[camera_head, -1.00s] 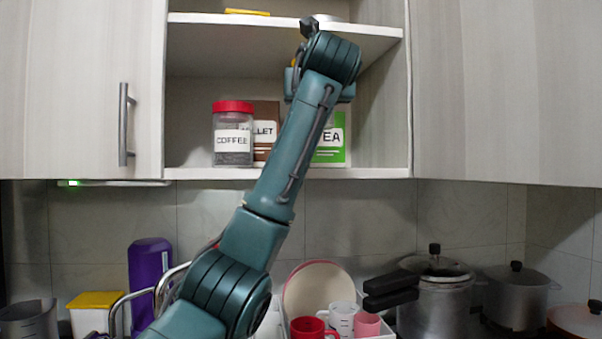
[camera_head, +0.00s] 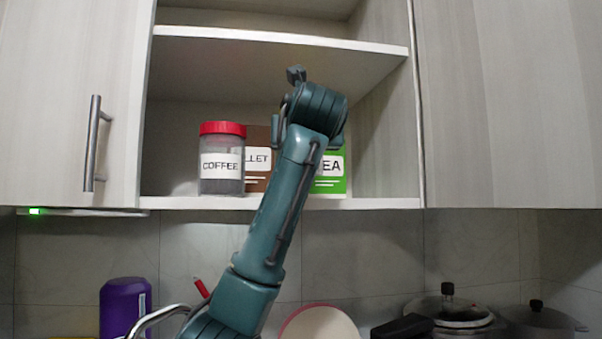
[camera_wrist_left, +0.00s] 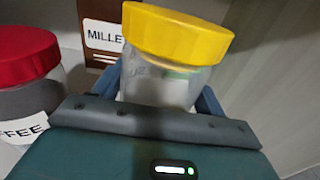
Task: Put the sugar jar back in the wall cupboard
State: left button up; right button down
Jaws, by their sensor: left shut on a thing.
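The sugar jar (camera_wrist_left: 160,82), clear with a yellow lid, is in my left gripper (camera_wrist_left: 158,95) in the left wrist view. Its label is not readable. The blue fingers are shut around its body. In the head view the jar is hidden behind my left wrist, which is in front of the wall cupboard's (camera_head: 385,203) open lower compartment. I cannot tell whether the jar touches the shelf. My right gripper is not in view.
A red-lidded coffee jar (camera_head: 221,160) stands on the lower shelf, left of my wrist. A brown millet box (camera_head: 257,176) and a green tea box (camera_head: 333,184) stand behind. The cupboard's right side looks free. The upper shelf (camera_head: 280,38) is above my wrist.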

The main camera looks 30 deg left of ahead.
pick_arm(q)
notch_tip(320, 180, down, 3)
jog(key=shift+f+b, duration=0.2)
jog(key=shift+b, duration=0.15)
jog(key=shift+f, duration=0.25)
jog(key=o, duration=1.5)
jog(key=shift+f, duration=0.15)
jog(key=shift+o, duration=0.2)
